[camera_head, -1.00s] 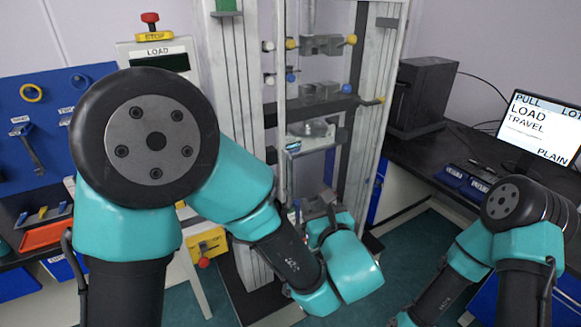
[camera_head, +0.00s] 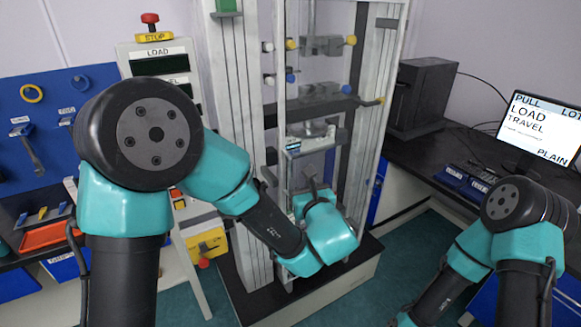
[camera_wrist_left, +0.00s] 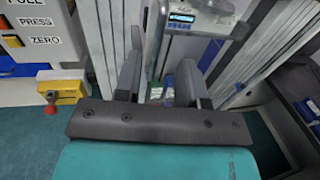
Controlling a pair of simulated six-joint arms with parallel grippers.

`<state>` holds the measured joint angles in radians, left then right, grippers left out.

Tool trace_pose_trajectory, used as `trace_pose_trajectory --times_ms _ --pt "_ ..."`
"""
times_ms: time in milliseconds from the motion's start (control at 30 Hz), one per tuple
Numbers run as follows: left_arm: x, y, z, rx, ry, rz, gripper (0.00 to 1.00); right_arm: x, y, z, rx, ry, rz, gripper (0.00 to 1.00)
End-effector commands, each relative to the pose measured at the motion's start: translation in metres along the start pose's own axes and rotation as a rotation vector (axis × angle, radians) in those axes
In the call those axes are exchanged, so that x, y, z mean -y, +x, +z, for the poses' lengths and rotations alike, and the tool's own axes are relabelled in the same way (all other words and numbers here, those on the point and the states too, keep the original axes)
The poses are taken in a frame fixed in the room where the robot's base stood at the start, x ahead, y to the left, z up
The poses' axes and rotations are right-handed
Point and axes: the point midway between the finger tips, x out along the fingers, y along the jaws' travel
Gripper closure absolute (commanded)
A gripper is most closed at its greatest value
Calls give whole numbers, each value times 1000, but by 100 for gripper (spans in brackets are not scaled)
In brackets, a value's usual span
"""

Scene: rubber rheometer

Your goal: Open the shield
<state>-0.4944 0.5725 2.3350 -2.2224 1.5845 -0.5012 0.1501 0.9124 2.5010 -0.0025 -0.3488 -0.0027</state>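The shield (camera_head: 281,95) appears as a clear panel with a pale upright frame edge on the front of the tall test machine; its full outline is hard to make out. My left gripper (camera_head: 291,182) is low at the machine's front, near that frame edge, partly hidden by my own wrist. In the left wrist view my left gripper (camera_wrist_left: 158,75) has its two dark fingers apart. A pale upright strip, likely the shield's frame (camera_wrist_left: 156,40), shows between them; I cannot tell if either finger touches it. My right gripper is out of view.
The machine's display unit (camera_head: 306,144) sits behind the gripper. A control panel (camera_head: 158,60) with a red stop button stands left of the machine. A blue tool board (camera_head: 45,130) is at far left. A monitor (camera_head: 540,128) stands on the dark bench at right.

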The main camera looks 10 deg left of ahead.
Motion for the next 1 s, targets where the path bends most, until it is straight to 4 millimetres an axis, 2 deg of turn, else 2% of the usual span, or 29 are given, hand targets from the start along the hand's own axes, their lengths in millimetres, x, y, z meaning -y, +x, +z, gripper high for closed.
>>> trace_pose_trajectory --times_ms 300,500,667,933,1000 --pt "-1 56 0 0 -1 4 63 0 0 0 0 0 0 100" --pt "0 81 0 -1 0 1 63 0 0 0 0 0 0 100" --pt "0 90 0 0 1 1 63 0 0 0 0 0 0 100" --pt "0 91 0 0 0 0 63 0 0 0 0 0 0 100" --pt "0 91 0 0 0 0 70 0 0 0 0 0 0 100"
